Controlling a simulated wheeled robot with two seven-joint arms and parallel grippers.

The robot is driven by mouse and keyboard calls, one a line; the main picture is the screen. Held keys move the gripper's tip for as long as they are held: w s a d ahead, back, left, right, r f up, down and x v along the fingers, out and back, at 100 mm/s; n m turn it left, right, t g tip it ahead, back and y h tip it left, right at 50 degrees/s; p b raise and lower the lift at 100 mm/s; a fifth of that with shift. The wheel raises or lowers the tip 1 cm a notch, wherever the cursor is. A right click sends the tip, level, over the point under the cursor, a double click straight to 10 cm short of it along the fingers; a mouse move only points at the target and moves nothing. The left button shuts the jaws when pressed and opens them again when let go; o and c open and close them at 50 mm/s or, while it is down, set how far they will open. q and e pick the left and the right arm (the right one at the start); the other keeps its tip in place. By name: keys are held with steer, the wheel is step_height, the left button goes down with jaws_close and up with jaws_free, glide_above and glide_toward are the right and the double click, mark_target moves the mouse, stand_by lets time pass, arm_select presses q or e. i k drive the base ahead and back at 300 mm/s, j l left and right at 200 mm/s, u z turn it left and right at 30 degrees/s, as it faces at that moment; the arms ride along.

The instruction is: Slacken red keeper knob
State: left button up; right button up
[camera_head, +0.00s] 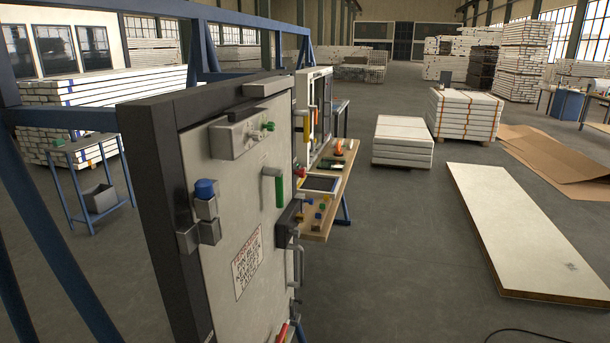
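A grey door panel (228,215) with a thick black edge stands upright in a blue frame, seen at a steep angle. A small red part (303,172) shows at the panel's far edge. Another red part (283,331) shows low on the panel, cut by the bottom of the picture. I cannot tell which of them is the keeper knob. The panel also carries a blue knob (205,188) on a grey block, a green knob (268,127) on a grey box and a green-gripped handle (279,190). Neither of my grippers is in view.
A sign with red lettering (247,262) is on the panel. Blue frame posts (55,235) stand at left. A wooden bench (334,192) with small parts stands behind the panel.

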mark_target(302, 172)
steer(key=i+l, duration=0.45)
steer(key=l, duration=0.15)
steer(key=i+l+u, duration=0.1)
steer(key=i+l, duration=0.4)
steer(key=l, duration=0.1)
